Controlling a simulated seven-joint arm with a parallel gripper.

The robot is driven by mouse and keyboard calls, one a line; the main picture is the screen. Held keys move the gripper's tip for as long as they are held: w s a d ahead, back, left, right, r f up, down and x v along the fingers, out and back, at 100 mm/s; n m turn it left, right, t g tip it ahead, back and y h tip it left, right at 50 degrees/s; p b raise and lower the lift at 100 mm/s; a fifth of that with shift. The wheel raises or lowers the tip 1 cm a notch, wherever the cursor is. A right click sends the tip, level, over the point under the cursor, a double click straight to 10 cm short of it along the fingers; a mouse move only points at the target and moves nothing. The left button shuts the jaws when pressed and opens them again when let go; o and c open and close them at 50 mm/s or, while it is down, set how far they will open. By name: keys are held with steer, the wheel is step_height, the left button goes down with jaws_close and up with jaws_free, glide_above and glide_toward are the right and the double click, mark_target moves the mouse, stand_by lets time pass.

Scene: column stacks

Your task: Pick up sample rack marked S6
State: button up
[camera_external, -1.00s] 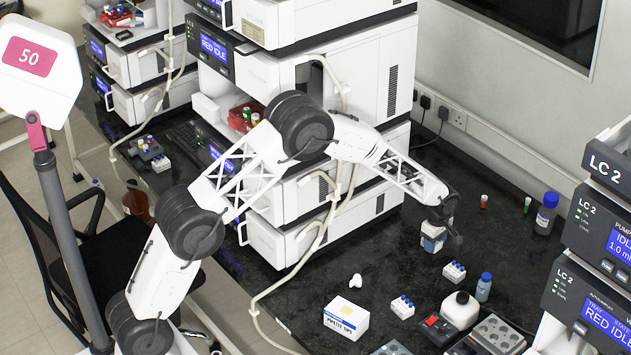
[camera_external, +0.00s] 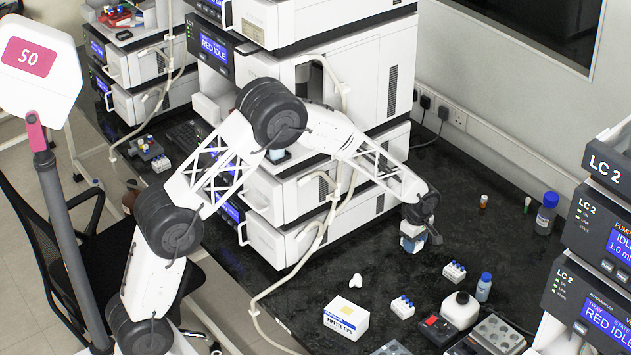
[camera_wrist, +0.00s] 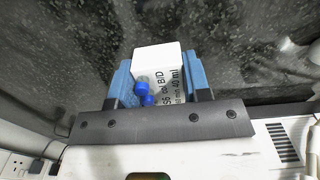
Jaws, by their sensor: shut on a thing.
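The sample rack marked S6 (camera_wrist: 158,62) is a small white block with black lettering and blue-capped vials, seen in the wrist view. My gripper (camera_wrist: 160,85) is shut on it, with a blue finger on each side. In the external view the rack (camera_external: 412,230) hangs below my gripper (camera_external: 416,238), near the front corner of the white instrument stack. The arm partly hides it there. It appears to be above the black bench, though the exact gap is hard to tell.
Two similar white racks with blue caps (camera_external: 454,271) (camera_external: 402,307) stand on the bench. The instrument stack (camera_external: 345,200) stands close on the left. Bench behind the gripper is mostly clear.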

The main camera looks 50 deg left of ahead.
steer(key=shift+s+a+r, duration=0.1)
steer(key=shift+s+a, duration=0.1)
steer(key=shift+s, duration=1.05)
steer(key=shift+s+a+r, duration=0.15)
steer(key=shift+s, duration=1.15)
steer(key=shift+s+a+r, duration=0.1)
steer(key=shift+s+a, duration=0.1)
steer(key=shift+s, duration=1.05)
